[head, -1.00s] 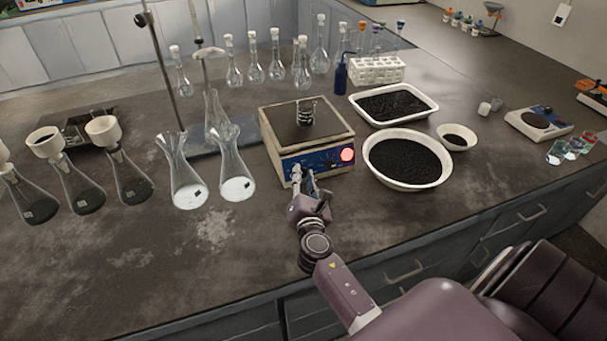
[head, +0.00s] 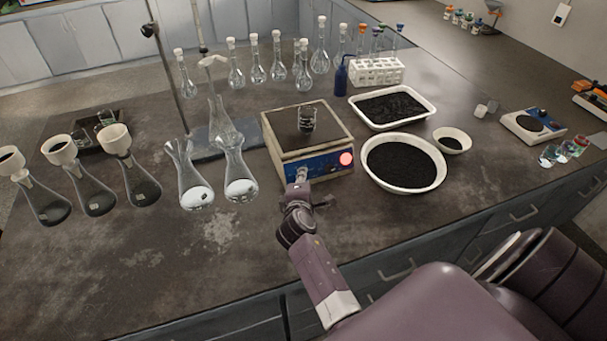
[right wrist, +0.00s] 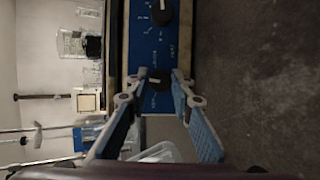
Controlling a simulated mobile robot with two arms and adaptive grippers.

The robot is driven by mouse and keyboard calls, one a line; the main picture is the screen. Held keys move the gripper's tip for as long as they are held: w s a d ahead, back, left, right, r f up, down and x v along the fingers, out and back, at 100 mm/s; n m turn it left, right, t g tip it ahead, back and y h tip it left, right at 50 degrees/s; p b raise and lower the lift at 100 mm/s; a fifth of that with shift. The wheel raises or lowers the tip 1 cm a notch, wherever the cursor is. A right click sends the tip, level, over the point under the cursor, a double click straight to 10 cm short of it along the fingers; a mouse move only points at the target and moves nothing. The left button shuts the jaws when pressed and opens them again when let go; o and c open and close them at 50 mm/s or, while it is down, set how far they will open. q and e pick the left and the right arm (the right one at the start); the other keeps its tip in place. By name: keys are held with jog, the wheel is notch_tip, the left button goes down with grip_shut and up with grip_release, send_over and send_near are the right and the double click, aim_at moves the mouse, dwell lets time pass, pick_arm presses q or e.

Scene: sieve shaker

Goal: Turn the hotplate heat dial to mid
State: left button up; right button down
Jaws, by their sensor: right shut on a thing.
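The hotplate (head: 328,160) is a cream box with a dark top, a blue front panel and a lit red round spot at the panel's right. My right gripper (head: 301,175) is at the left part of that panel. In the right wrist view, its blue fingers are closed on a small black dial (right wrist: 158,82) with a pale pointer mark. A second, larger black dial (right wrist: 161,12) is on the same blue panel (right wrist: 150,45), apart from the fingers. The panel lettering is too small to read surely. My left gripper is not in view.
A small glass beaker (head: 307,119) stands on the hotplate. Clear flasks (head: 239,178) stand close to its left. A white bowl of black grains (head: 404,164) and a tray (head: 392,107) are at its right. The bench in front is clear.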

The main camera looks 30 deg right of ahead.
jog(key=shift+m+g+y+p, duration=0.4)
jog(key=shift+m+p, duration=0.55)
jog(key=shift+m, duration=0.35)
jog(key=shift+s+f, duration=0.1)
jog(key=c, duration=1.7)
grip_release()
jog(key=shift+r, duration=0.6)
notch_tip(320, 180, up, 9)
